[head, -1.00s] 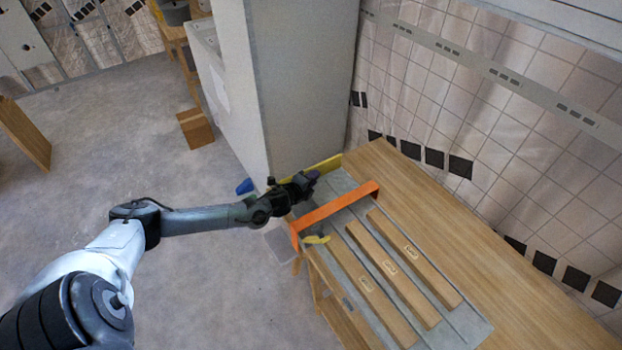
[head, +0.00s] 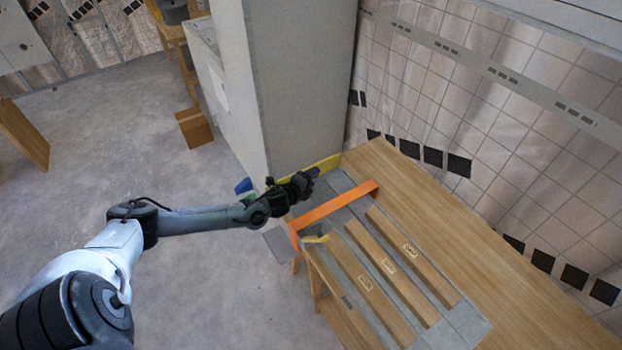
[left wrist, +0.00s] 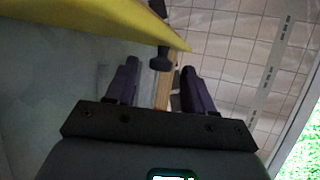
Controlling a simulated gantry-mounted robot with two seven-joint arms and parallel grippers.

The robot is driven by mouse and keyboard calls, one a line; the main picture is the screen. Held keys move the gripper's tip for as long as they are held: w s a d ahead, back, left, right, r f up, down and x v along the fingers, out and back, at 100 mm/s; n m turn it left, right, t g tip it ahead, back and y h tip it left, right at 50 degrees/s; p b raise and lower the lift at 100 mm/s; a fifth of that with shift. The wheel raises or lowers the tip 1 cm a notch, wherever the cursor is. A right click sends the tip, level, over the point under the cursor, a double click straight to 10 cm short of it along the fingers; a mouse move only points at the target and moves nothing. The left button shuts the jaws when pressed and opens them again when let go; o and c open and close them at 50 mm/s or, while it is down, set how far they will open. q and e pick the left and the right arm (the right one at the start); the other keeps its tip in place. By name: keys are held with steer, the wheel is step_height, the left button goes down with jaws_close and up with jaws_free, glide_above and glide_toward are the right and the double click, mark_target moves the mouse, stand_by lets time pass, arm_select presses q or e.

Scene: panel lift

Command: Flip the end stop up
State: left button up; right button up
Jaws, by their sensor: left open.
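A yellow bar (head: 326,163), which looks like the end stop, stands at the far end of the grey bed on the wooden table. In the left wrist view, the yellow bar (left wrist: 110,18) crosses the upper left, close to the camera. A dark knob (left wrist: 160,61) shows by its tip, between my finger ends as seen in the picture. My left gripper (head: 313,174) is at the far end of the bed, beside the yellow bar. Its two fingers (left wrist: 160,75) are apart, with no grip on the knob visible. My right gripper is out of view.
An orange bar (head: 335,208) spans the bed just in front of my left gripper. Several wooden planks (head: 410,260) lie in the grey bed. A tall grey cabinet (head: 305,80) stands right behind. The table's right side (head: 470,240) is clear.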

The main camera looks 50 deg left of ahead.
arm_select(q)
steer(key=p+v, duration=0.2)
steer(key=v, duration=0.8)
steer(key=shift+s+r, duration=0.1)
steer(key=shift+s, duration=0.1)
